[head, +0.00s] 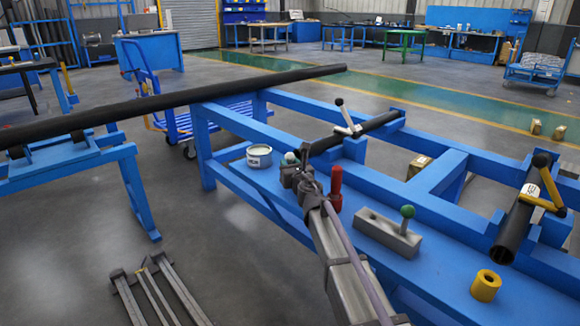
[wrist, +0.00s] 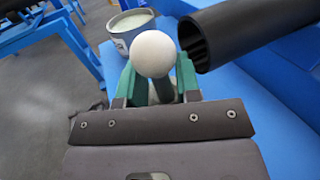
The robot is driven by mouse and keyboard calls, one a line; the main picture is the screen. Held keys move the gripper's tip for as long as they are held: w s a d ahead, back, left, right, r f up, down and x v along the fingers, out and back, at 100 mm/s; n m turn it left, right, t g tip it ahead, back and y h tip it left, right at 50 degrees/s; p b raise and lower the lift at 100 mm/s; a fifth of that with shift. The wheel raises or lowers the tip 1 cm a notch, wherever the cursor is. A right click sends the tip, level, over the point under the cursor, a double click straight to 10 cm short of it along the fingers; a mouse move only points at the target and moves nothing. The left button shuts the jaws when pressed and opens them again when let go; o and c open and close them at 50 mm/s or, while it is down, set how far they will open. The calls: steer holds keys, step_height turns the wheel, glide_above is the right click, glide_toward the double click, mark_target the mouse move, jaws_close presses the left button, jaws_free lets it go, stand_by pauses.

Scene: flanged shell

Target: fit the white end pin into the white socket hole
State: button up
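The white end pin shows a round white ball head (wrist: 153,54) in the wrist view, with a darker stem below it. My gripper (wrist: 152,88) has its green fingers on both sides of the stem, closed on it. In the head view my gripper (head: 296,172) is over the blue bench, and the pin's pale ball (head: 290,158) stands at its tip. The likely white socket is the open end of the black tube (wrist: 235,32) under the white-handled clamp (head: 348,122). The tube end is right of the ball and apart from it. The gripper partly hides that end in the head view.
A paint tin (head: 259,157) stands left of my gripper. A red-handled item (head: 336,190) is close on its right. A grey block with a green ball (head: 407,212), a yellow ring (head: 486,286) and a yellow-clamped tube (head: 512,232) are farther right. A long black pipe (head: 180,98) lies behind, left.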

steer(key=shift+o, duration=0.7)
steer(key=shift+d, duration=0.1)
steer(key=v, duration=1.1)
steer(key=shift+a, duration=0.2)
